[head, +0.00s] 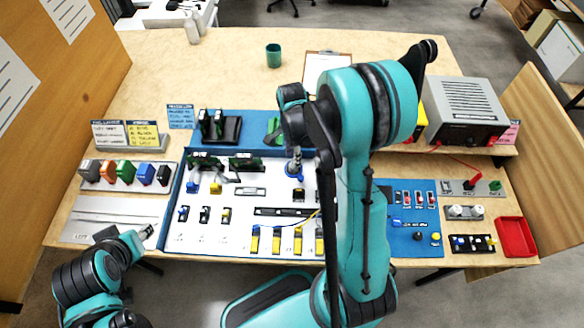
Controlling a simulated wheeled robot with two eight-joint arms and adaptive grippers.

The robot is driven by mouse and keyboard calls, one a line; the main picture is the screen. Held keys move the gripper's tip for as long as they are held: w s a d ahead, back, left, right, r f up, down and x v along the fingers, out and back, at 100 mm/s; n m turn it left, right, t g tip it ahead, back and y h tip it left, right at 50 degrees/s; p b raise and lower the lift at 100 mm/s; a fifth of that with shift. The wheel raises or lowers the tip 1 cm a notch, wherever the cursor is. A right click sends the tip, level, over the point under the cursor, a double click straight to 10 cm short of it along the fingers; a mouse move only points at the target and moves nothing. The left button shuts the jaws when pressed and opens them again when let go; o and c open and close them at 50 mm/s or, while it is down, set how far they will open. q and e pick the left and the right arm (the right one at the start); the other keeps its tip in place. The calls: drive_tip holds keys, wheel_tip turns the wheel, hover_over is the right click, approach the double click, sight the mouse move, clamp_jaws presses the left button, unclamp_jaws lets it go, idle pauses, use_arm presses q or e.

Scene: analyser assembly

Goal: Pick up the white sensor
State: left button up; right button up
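A row of coloured blocks stands on a tray at the left of the table. My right gripper (294,168) points down over the middle of the white board, far to the right of that block. It is too small to tell whether it is open or holds anything. My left gripper (147,232) is low at the left, below the tray and apart from it; its fingers are unclear.
The white board (236,222) holds several small parts. A blue mat (250,122) with black holders lies behind it. At the right are a grey power supply (465,108) with red leads and a red tray (516,237). The table's back left is mostly clear.

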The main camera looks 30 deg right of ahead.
wheel_tip(320, 180, down, 4)
drive_tip(key=shift+f+b, duration=0.2)
drive_tip(key=shift+b, duration=0.65)
drive_tip(key=shift+r, duration=0.1)
drive_tip(key=shift+c, duration=0.2)
drive_tip(key=c, duration=0.7)
drive_tip(key=shift+r, duration=0.15)
wheel_tip(320, 180, up, 4)
drive_tip(key=shift+r+p, duration=0.2)
drive_tip(key=shift+p, duration=1)
drive_tip(key=s+d+r+p, duration=0.1)
drive_tip(key=s+d+r, duration=0.1)
drive_tip(key=d, duration=0.1)
drive_tip(key=s+d+r+p, duration=0.1)
drive_tip(key=s+d+r, duration=0.1)
drive_tip(key=d, duration=0.1)
drive_tip(key=s+d+r+p, duration=0.1)
drive_tip(key=s+d+r, duration=0.1)
drive_tip(key=d, duration=0.2)
drive_tip(key=shift+r, duration=0.2)
